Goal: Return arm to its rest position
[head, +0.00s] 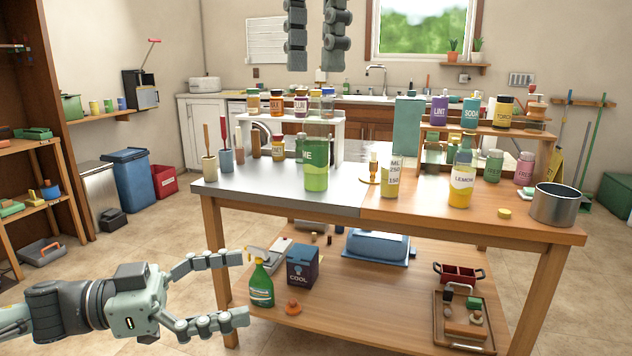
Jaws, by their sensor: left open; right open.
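My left gripper (243,287) reaches in from the lower left, with its two fingers spread wide and pointing right. Nothing is between them that I can tell is held; they are in front of the table's left leg and a green spray bottle (261,286). My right gripper (313,70) hangs at the top middle with two fingers apart, pointing down, empty. Its palm and arm are out of view. A green bottle (316,176) stands upright on the table below it, clear of the fingers.
The table (470,222) carries a white-and-yellow bottle (393,177), a lemon bottle (461,185), a metal pot (553,205) and risers with several jars. Its lower shelf (350,312) holds a dark box (302,266) and a tray (462,335). Floor at left is open.

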